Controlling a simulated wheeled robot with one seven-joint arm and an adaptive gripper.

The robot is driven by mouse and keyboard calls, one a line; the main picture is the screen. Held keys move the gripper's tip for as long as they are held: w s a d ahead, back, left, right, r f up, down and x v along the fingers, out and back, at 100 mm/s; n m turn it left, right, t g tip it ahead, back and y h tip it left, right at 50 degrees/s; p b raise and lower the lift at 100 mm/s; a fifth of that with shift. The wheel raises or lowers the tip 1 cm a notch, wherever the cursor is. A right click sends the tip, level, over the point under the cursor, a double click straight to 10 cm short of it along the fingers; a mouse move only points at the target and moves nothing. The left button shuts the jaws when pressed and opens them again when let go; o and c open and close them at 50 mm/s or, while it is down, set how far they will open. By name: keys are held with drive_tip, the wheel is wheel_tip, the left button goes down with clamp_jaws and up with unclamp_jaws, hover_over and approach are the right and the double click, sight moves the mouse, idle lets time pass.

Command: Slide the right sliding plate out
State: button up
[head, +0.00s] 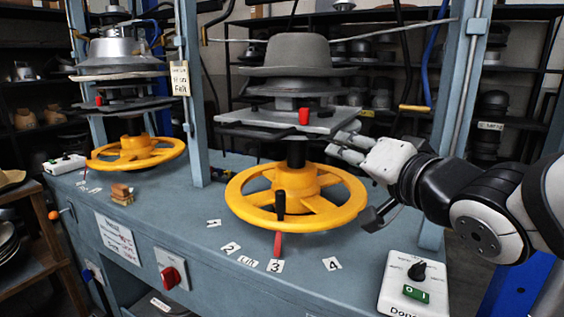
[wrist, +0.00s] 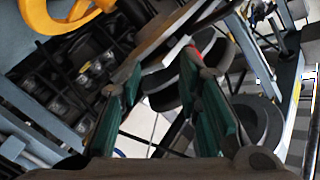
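The right sliding plate (head: 262,117) is a flat grey plate in the right press, under the grey hat form and above the yellow handwheel. A red knob (head: 304,117) stands at its front edge. My gripper (head: 340,146) is at the plate's right front side, close to its edge. In the wrist view my gripper (wrist: 162,78) has its two green-padded fingers apart with nothing clamped between them. The plate (wrist: 160,42) shows there as a slanted edge just beyond the fingertips, with a bit of red beside it. Whether a finger touches the plate cannot be told.
The yellow handwheel (head: 318,211) with a black handle lies below my gripper. A blue-grey upright (head: 459,90) stands behind my arm. The left press has its own plate (head: 130,105). A control box (head: 412,287) sits at the bench's right front.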

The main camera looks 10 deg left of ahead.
sight(241, 135)
drive_tip(key=s+a+f+n+g+y+b, duration=0.1)
drive_tip(key=s+a+f+g+y+b, duration=0.1)
drive_tip(key=a+y+b, duration=0.5)
drive_tip(key=shift+y, duration=0.6)
drive_tip(key=x, duration=0.5)
drive_tip(key=s+a+x, duration=0.1)
drive_tip(key=x, duration=1)
drive_tip(key=shift+s+a+f, duration=0.2)
drive_tip(key=shift+s+f, duration=0.05)
drive_tip(key=shift+s, duration=0.05)
drive_tip(key=shift+c, duration=0.5)
clamp_jaws()
